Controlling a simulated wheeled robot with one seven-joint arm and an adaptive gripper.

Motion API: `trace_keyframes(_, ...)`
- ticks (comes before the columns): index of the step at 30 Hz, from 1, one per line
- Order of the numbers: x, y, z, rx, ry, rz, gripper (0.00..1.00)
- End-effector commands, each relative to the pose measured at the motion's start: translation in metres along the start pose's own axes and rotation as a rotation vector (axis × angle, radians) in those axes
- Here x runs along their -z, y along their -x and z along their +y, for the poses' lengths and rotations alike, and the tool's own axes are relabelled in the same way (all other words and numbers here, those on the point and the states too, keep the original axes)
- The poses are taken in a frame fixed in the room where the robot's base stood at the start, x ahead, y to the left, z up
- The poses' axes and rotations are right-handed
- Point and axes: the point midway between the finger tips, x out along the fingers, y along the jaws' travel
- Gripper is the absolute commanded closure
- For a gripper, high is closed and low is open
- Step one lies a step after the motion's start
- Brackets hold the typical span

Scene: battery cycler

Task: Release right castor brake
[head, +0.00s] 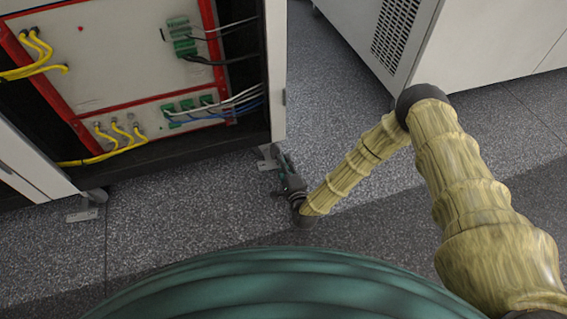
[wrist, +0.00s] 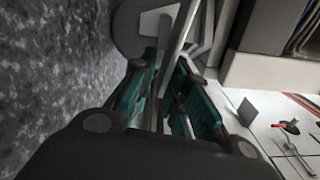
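The right castor (head: 268,157) sits under the right front corner of the open cabinet, with a light metal brake tab at its front. In the wrist view the castor's grey wheel (wrist: 135,22) shows beyond the fingers, with pale metal bars in front of it. My gripper (head: 282,165) is low near the floor, right beside this castor. In the wrist view its green-and-black fingers (wrist: 165,72) stand apart with a narrow gap, and a pale bar shows at the gap. I cannot tell whether the fingers touch the bar. The brake's exact position is unclear.
The left castor (head: 88,203) with its own tab stands under the cabinet's left side. The open cabinet (head: 100,50) shows yellow, white and blue cables. A grey vented cabinet (head: 420,45) stands at the back right. The speckled floor (head: 180,210) in front is clear.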

Motion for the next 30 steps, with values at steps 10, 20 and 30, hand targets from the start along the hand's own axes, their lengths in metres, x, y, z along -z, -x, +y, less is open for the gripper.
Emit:
trace_keyframes(10,0.0,0.0,-0.002,0.0,0.011,0.0,1.0)
trace_keyframes(20,-0.003,0.0,-0.013,-0.001,0.19,-0.001,1.0)
trace_keyframes(30,-0.005,0.001,-0.021,-0.001,0.396,0.0,1.0)
